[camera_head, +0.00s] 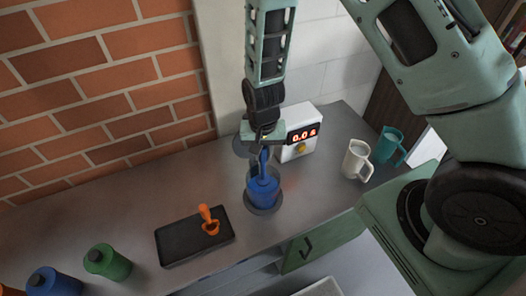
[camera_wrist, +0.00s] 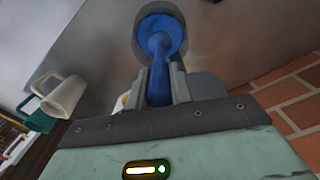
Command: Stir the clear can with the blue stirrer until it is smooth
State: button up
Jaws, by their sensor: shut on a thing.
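The clear can (camera_head: 249,190) stands upright on a dark round base on the counter, with blue content inside. The blue stirrer (camera_head: 264,160) stands nearly upright, its lower end inside the can. My gripper (camera_head: 264,137) is above the can and shut on the stirrer's upper part. In the wrist view the stirrer (camera_wrist: 158,82) runs from between the gripper fingers (camera_wrist: 160,85) into the can (camera_wrist: 141,27). The stirrer's lower end blends with the blue content, so its depth and how smooth the content is cannot be told.
A white device (camera_head: 299,147) with a red display and yellow knob stands behind the can. A white mug (camera_head: 356,160) and teal mug (camera_head: 387,146) are right. A black tray (camera_head: 178,244) holding an orange stirrer (camera_head: 208,220) is left, near green (camera_head: 108,262) and blue (camera_head: 52,283) bottles.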

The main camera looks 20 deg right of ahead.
jog(key=shift+r, duration=0.1)
jog(key=shift+r+p, duration=2.95)
jog(key=shift+r, duration=0.7)
